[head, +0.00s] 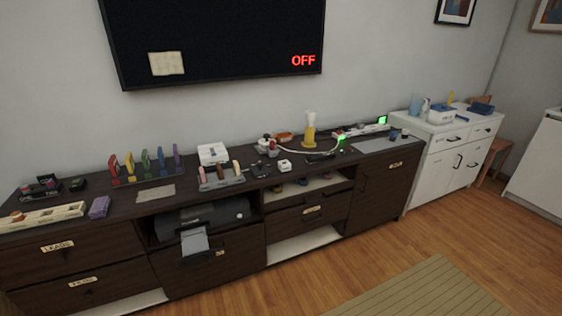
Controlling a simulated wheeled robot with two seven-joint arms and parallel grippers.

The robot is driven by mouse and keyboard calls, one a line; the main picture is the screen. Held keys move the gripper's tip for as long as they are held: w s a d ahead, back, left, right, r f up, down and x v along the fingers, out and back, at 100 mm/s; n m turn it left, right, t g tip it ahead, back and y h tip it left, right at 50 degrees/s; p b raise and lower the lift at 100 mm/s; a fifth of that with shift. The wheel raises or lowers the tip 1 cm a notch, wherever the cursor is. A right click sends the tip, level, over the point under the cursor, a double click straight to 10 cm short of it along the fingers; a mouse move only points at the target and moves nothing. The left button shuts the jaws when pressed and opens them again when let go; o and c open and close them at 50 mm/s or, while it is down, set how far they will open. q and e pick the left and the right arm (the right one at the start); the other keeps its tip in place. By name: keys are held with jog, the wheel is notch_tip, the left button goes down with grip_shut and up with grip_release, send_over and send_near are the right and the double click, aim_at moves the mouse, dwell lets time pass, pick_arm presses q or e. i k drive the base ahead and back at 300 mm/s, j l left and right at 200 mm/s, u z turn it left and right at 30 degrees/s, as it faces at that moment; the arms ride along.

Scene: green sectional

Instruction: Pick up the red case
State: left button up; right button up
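A red upright item (114,168) stands at the left end of a row of coloured pieces on the long dark cabinet (250,187). It may be the red case, but it is too small to be sure. Beside it on the same rack stand yellow, green, blue and purple pieces. A small dark and reddish object (46,181) lies further left on the cabinet top. Neither of my grippers shows in the head view.
A purple block (99,207) and a long cream tray (42,217) lie at the cabinet's left front. A printer (205,218) sits in an open bay. A white cabinet (432,160) stands at right. Wooden floor and a rug (425,290) lie in front.

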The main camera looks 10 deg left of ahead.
aim_at(114, 164)
jog(key=i+j+u, duration=0.1)
jog(key=u, duration=1.05)
